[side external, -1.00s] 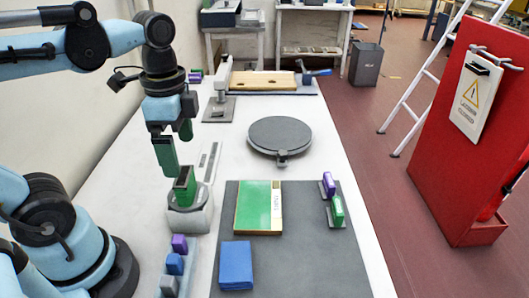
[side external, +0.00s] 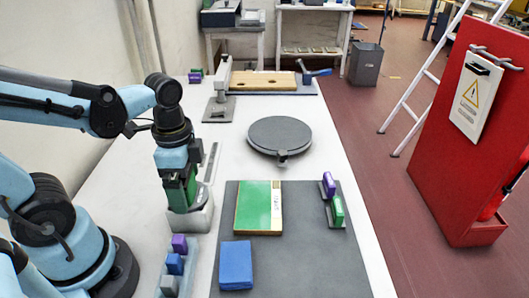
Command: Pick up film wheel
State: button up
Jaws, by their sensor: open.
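The film wheel appears to be the narrow dark-and-green piece (side external: 190,191) standing upright in a grey holder (side external: 201,219) left of the dark mat. My gripper (side external: 180,192) is right down over it with its fingers pointing down. The gripper is open, with its green fingers around or beside the piece. The fingers hide most of the piece, and I cannot tell whether they touch it.
The dark mat (side external: 300,270) holds a green-covered book (side external: 258,207), a blue block (side external: 236,265) and purple and green pieces on its right. A round dark turntable (side external: 279,134) stands behind. A rack of small blocks (side external: 180,265) is in front of the holder.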

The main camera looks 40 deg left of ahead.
jog(key=shift+f, duration=0.35)
jog(key=shift+c, duration=0.5)
jog(key=c, duration=0.8)
jog(key=shift+o, duration=0.2)
jog(key=shift+r, duration=0.25)
notch_tip(320, 180, up, 18)
jog(key=shift+f, duration=0.2)
dwell(0.7)
jog(key=w+d+f+m, duration=0.3)
jog(key=d+f+m, duration=0.2)
jog(key=f+m, duration=0.3)
jog(key=w+d+f+m, duration=0.4)
jog(key=d+f+m, duration=0.2)
jog(key=m, duration=0.4)
jog(key=shift+w+d+f, duration=0.2)
jog(key=shift+w+f, duration=0.05)
jog(key=shift+f, duration=0.65)
